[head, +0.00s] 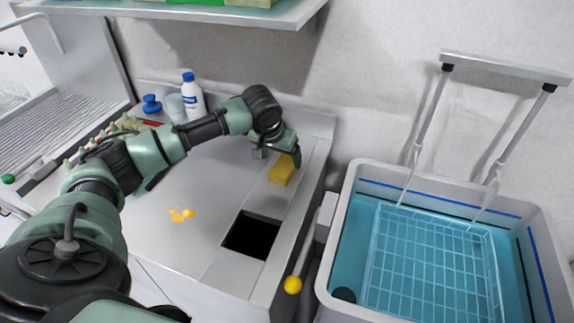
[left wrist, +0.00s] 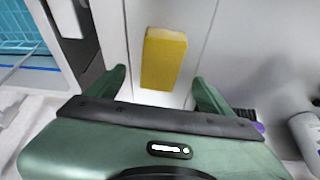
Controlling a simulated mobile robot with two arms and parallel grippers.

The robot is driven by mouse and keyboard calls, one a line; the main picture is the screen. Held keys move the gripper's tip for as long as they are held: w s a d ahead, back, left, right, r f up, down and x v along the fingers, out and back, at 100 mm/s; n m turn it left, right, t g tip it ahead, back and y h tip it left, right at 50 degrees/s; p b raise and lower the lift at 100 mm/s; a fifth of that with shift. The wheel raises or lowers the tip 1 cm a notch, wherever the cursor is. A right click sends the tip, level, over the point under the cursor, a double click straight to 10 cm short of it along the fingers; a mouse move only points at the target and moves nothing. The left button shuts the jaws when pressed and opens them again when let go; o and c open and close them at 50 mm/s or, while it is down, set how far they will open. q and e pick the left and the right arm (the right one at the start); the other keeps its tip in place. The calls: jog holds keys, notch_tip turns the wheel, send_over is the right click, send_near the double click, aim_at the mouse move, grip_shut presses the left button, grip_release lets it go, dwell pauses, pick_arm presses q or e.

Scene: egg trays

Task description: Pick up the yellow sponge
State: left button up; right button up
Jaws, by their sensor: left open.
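The yellow sponge (head: 282,170) lies on the light counter at its right side, behind the square dark opening. In the left wrist view the sponge (left wrist: 163,58) is a yellow block ahead of and partly between the two fingers. My left gripper (head: 277,153) is over the far end of the sponge in the head view. In the left wrist view my left gripper (left wrist: 160,88) is open, with a finger on each side and clear space between each finger and the sponge. My right gripper is not in view.
A dark square opening (head: 252,235) is in the counter in front of the sponge. A yellow spill (head: 181,214) lies to its left. A white bottle (head: 193,97) and blue-capped items stand at the back. A water-filled basin (head: 340,205) with a wire basket (head: 433,255) is at right.

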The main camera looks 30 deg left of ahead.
aim_at(283, 166)
pick_arm(q)
jog(key=shift+f, duration=0.45)
jog(key=p+x, duration=0.1)
jog(key=x, duration=0.3)
jog(key=shift+w+f+p, duration=0.15)
jog(key=shift+f+p, duration=0.15)
jog(key=shift+f, duration=0.15)
jog(key=c, duration=1.4)
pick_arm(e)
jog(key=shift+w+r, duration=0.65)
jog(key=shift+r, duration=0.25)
